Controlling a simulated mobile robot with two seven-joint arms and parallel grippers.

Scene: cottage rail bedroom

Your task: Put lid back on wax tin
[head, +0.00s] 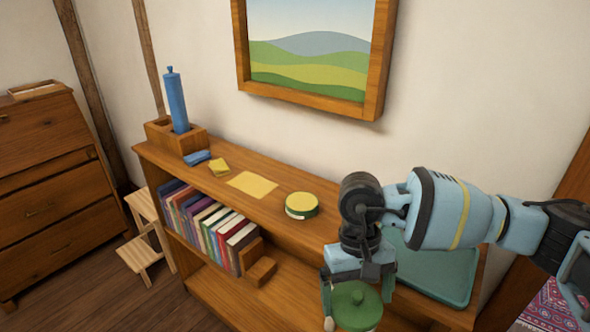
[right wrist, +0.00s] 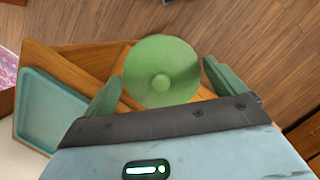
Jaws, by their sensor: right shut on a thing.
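The wax tin (head: 301,206), a round green tin with a yellow top face and a pale label, stands upright on the bookcase top. The green lid (head: 357,307), a disc with a round knob, is in my right gripper (head: 357,292). It also shows in the right wrist view (right wrist: 161,72), knob facing the camera, between the two green fingers. The gripper is shut on the lid and holds it in front of the bookcase, to the right of the tin and apart from it. My left gripper is not in view.
A yellow sheet (head: 252,184), a yellow cloth (head: 219,168) and a blue cloth (head: 196,158) lie left of the tin. A wooden box (head: 160,135) holds a tall blue object (head: 176,100). A green tray (head: 440,270) lies at the right end.

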